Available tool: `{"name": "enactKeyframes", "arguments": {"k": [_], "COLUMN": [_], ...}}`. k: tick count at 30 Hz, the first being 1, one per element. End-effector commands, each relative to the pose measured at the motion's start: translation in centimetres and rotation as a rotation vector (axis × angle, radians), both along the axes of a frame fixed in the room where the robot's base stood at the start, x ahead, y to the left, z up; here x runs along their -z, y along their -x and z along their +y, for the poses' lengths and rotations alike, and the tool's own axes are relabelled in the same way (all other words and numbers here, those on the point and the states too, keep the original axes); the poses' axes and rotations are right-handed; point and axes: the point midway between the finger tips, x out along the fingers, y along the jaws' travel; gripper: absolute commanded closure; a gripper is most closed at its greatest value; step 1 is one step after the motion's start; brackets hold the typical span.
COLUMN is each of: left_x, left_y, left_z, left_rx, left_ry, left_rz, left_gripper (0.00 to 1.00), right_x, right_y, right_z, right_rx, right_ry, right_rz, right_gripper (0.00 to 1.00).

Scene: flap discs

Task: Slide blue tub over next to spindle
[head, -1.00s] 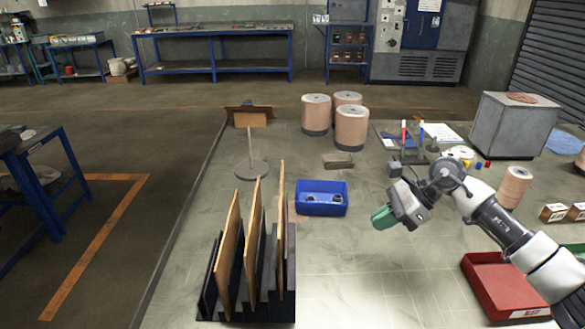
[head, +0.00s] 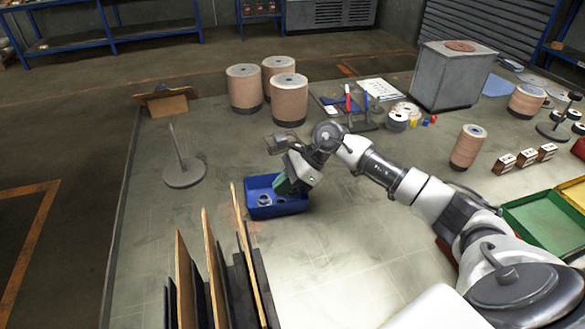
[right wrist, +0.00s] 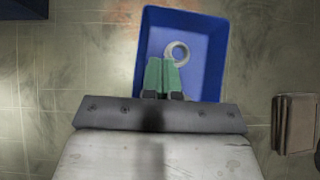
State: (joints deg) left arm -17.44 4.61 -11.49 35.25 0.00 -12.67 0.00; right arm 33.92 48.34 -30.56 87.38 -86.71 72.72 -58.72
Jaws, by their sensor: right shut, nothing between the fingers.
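The blue tub (head: 262,211) stands on the table in the head view, with small ring-like parts inside. It also shows in the right wrist view (right wrist: 213,55), with a pale ring (right wrist: 177,51) in it. My right gripper (head: 287,186) is shut and empty, its green fingertips (right wrist: 162,76) over the tub's right part in the head view. I cannot tell whether they touch the tub. A spindle (head: 182,165), a thin rod on a round grey base, stands bare to the tub's left and farther back. My left gripper is not in view.
Upright boards in a rack (head: 210,265) stand in front of the tub. Copper-coloured drums (head: 288,98) stand behind it. A second rod on a dark round base (head: 553,131) is at the far right. The table between tub and left spindle is clear.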

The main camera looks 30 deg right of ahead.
Motion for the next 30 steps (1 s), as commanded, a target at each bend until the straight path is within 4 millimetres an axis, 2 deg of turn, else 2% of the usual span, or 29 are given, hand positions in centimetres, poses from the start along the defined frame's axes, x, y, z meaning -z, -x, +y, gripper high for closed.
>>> {"name": "enactKeyframes", "arguments": {"k": [4, 10, 15, 26, 30], "left_x": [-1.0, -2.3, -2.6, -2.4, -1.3], "left_y": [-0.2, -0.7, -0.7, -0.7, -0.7], "left_z": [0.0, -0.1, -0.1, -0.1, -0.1], "left_rx": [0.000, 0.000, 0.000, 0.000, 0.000], "left_ry": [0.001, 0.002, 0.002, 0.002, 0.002], "left_rz": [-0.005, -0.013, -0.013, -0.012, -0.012], "left_gripper": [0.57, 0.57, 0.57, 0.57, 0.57], "right_x": [2.0, 1.8, 2.0, 2.1, 2.4], "right_y": [-0.6, -1.4, -1.7, -1.8, -2.3], "right_z": [2.2, 4.9, 5.7, 5.9, 7.7], "right_rx": [-0.001, -0.001, 0.000, 0.000, -0.003], "right_ry": [-0.003, -0.002, 0.000, 0.000, -0.001], "right_rz": [0.003, -0.001, 0.000, 0.000, -0.003], "right_gripper": [1.00, 1.00, 1.00, 1.00, 1.00]}}
